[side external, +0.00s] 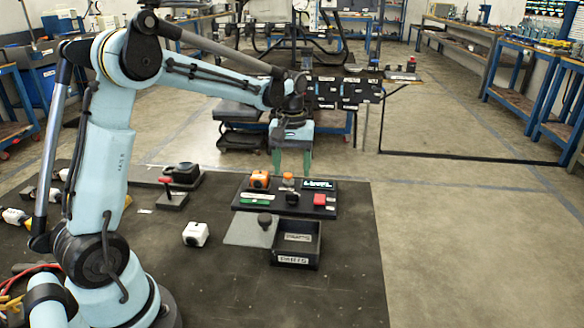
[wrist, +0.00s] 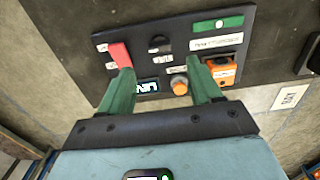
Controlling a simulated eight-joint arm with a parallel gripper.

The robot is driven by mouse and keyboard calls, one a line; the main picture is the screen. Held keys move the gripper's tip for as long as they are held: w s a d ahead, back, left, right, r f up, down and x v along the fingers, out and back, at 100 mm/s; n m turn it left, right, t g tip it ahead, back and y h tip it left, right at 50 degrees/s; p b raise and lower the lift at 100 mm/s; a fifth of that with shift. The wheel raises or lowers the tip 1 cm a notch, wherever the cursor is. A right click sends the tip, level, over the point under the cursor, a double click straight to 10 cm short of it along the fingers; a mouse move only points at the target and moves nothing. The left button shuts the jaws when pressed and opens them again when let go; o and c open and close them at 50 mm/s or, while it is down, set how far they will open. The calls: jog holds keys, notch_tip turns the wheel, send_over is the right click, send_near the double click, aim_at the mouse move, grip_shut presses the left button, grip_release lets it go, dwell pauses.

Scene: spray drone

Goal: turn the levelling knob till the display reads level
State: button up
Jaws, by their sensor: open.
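A dark control panel (side external: 272,206) lies on the bench. Near its far edge are an orange knob (side external: 288,179) and a small lit display (side external: 318,184); the display's text is too small to read surely. In the wrist view the orange knob (wrist: 180,87) sits beside the display (wrist: 147,87). A black knob (side external: 292,197) is nearer the front; I cannot tell which knob is the levelling one. My gripper (side external: 291,170) is open and empty above the panel's far side, green fingers pointing down. In the wrist view its fingers (wrist: 160,70) appear either side of the orange knob, partly covering the panel.
The panel also holds an orange block (side external: 259,180), a red part (side external: 320,199) and a green label (side external: 256,199). In front stand an open black parts box (side external: 312,246) and a grey plate (side external: 243,232) with a black knob. A white cube (side external: 196,234) stands left.

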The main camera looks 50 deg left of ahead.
jog(key=shift+r, duration=2.3)
jog(key=s+d+m+t, duration=0.7)
jog(key=s+d+m, duration=0.2)
jog(key=s+d, duration=0.3)
jog(key=shift+s+d+f, duration=0.2)
jog(key=shift+s+f, duration=0.2)
jog(key=shift+s, duration=0.55)
